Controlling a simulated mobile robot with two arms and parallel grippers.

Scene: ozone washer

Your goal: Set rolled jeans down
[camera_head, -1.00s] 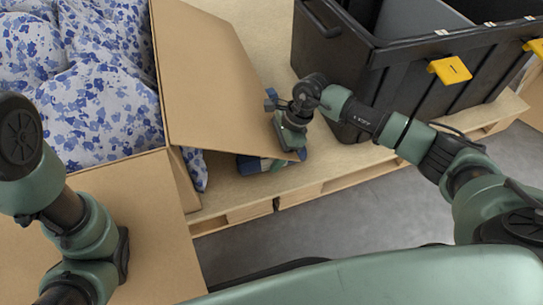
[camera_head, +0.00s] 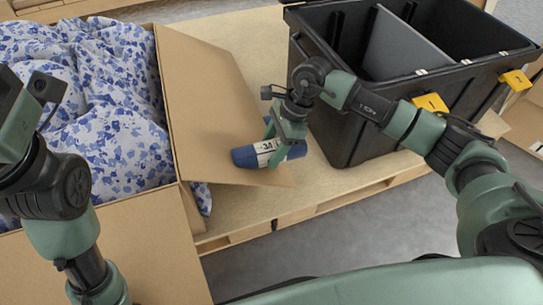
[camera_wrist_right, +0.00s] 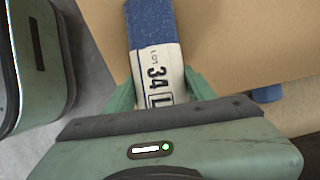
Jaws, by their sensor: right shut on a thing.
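The rolled jeans (camera_head: 243,156) are a dark blue roll with a white band marked 34. They lie across the lower edge of the box flap in the head view, over or on the pallet; I cannot tell whether they touch it. The band also shows in the right wrist view (camera_wrist_right: 157,72). My right gripper (camera_head: 283,145) points down and is shut around the roll, with a finger on each side of the band in the wrist view. My left arm shows at the left of the head view, but its fingers do not.
An open cardboard box (camera_head: 215,105) holds blue-flowered fabric (camera_head: 85,95). A black bin (camera_head: 365,145) with yellow tags stands right of the gripper. Bare pallet wood (camera_head: 240,212) lies in front. A small blue piece (camera_wrist_right: 267,94) shows beyond the flap in the wrist view.

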